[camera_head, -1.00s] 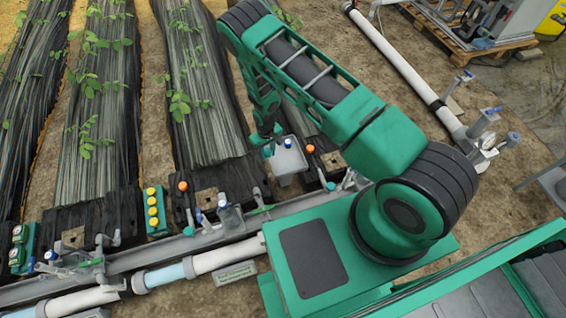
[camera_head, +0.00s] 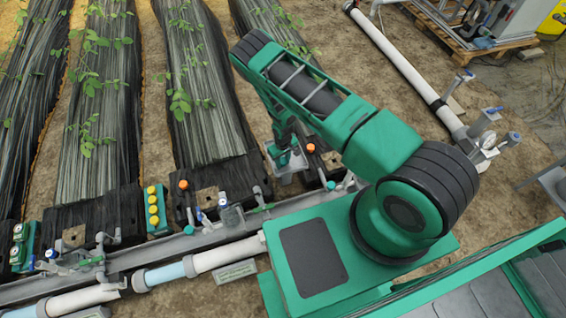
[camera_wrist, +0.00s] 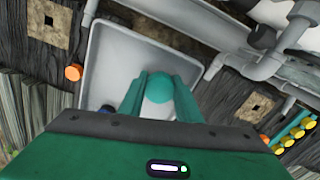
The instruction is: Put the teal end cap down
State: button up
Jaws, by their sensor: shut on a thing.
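The teal end cap (camera_wrist: 159,88) shows as a rounded teal shape between the two teal fingers of my gripper (camera_wrist: 158,92) in the wrist view. My gripper is shut on it. Behind and around the cap in that view is a light grey square tray (camera_wrist: 103,62) with raised walls. I cannot tell whether the cap touches the tray floor. In the head view my gripper (camera_head: 286,158) is over the tray (camera_head: 287,179), and the arm hides most of the tray. The cap itself is hidden in the head view.
An orange knob (camera_wrist: 74,72) stands beside the tray. A grey rail (camera_head: 190,245) with pipes and valves runs in front. A teal block with yellow buttons (camera_head: 156,209) stands to the left.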

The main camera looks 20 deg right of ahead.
aim_at(283, 161)
jog(key=shift+s+f, duration=0.15)
jog(key=shift+f, duration=0.25)
jog(key=shift+r, duration=0.1)
jog(key=o, duration=1)
jog(key=shift+r, duration=0.25)
jog(key=shift+w+a+r, duration=0.1)
jog(key=shift+w+a, duration=0.05)
jog(key=shift+w, duration=0.15)
notch_tip(283, 161, up, 12)
jog(key=shift+s, duration=0.15)
jog(key=shift+r, duration=0.1)
